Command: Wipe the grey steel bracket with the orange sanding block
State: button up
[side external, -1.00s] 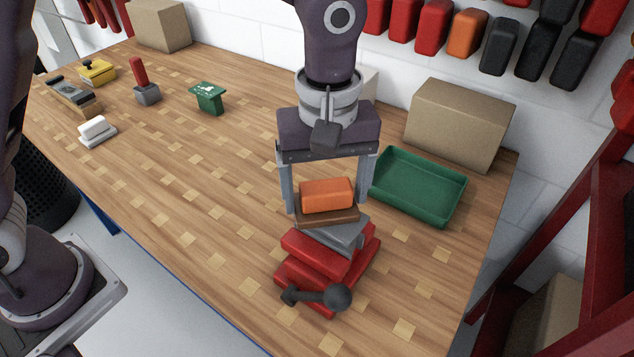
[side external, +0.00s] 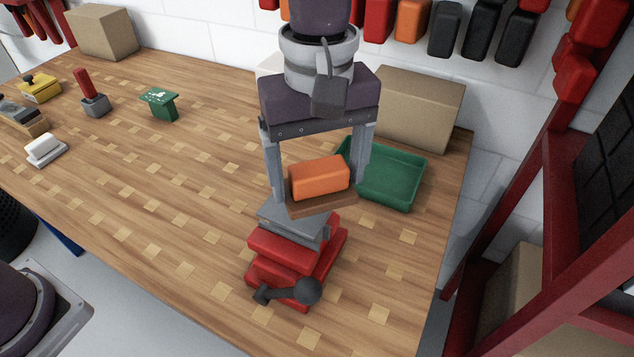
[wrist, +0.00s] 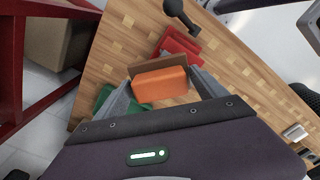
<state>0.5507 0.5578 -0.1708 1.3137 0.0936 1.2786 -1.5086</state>
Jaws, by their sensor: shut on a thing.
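The orange sanding block (side external: 318,178), with a brown base, is between the two fingers of my gripper (side external: 318,184), which is shut on it. The wrist view also shows the orange block (wrist: 160,85). The grey steel bracket (side external: 291,224) lies on top of the red vise (side external: 285,248), below and a little left of the block in the side view. The block's base overlaps the bracket's far right part in that view. I cannot tell whether they touch.
A green tray (side external: 392,178) lies close behind my gripper, with a cardboard box (side external: 420,108) behind it. The vise's dark handle (side external: 305,291) sticks out in front. The middle bench is clear.

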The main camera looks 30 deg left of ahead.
jog(key=shift+r, duration=1.65)
